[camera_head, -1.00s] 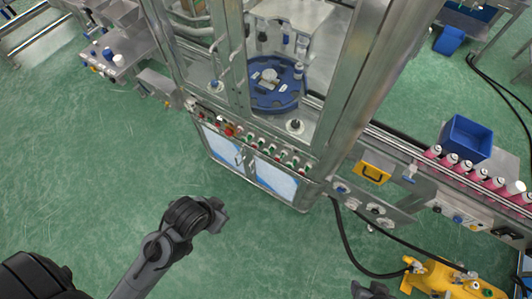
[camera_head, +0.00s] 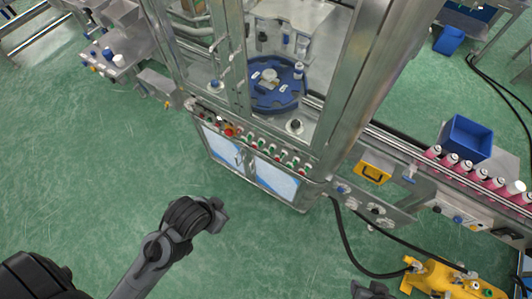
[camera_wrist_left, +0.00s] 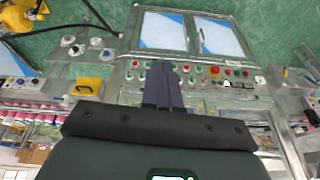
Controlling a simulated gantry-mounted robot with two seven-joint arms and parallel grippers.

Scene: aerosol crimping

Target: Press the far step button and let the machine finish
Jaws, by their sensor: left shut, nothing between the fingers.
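The crimping machine has a slanted control panel (camera_head: 262,146) on its front, with rows of green and red buttons and a large red emergency button (camera_head: 229,130). My left gripper (camera_head: 219,216) hangs in front of the machine, apart from the panel in the head view. In the left wrist view, its closed fingers (camera_wrist_left: 172,72) are empty and overlap the button row (camera_wrist_left: 140,70) in the picture. The buttons behind the fingers are hidden, and the labels are too small to read. A dark part at the bottom edge may be my right gripper (camera_head: 373,291); its jaws are unclear.
Inside the glass frame is a blue rotary table (camera_head: 277,97) with a can on it. A conveyor on the right carries several pink cans (camera_head: 466,167) beside a blue bin (camera_head: 466,139). A yellow device (camera_head: 455,280) and black hoses lie lower right. The green floor at left is clear.

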